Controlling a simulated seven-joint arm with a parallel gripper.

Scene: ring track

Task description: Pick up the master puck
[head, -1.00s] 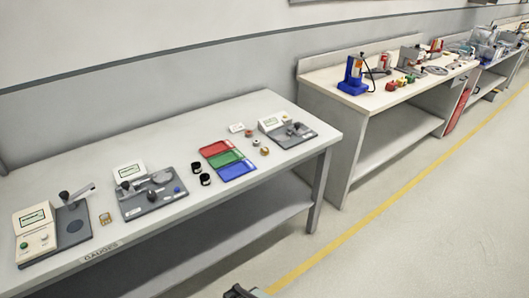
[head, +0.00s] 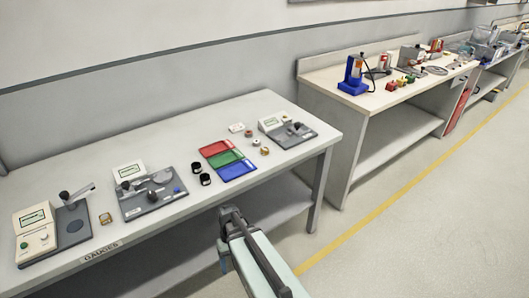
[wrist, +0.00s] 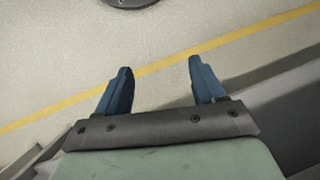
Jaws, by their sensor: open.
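Several small round pucks stand on the grey gauge bench, right of the trays: one brownish (head: 249,133), one pale (head: 256,142), one brass-greenish (head: 264,151). A small brass-coloured block (head: 105,218) lies between the two left gauges. I cannot tell which is the master puck. My gripper (head: 230,222) is in front of the bench's front edge, apart from all of these. In the wrist view its two blue fingers (wrist: 160,78) are spread, with nothing between them but floor.
The grey bench (head: 290,170) carries gauges at left (head: 38,232), centre (head: 150,193) and right (head: 287,132). Red, green and blue trays (head: 238,169) and two black cups (head: 200,174) stand between. A second bench (head: 330,92) is beyond. The floor in front is clear.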

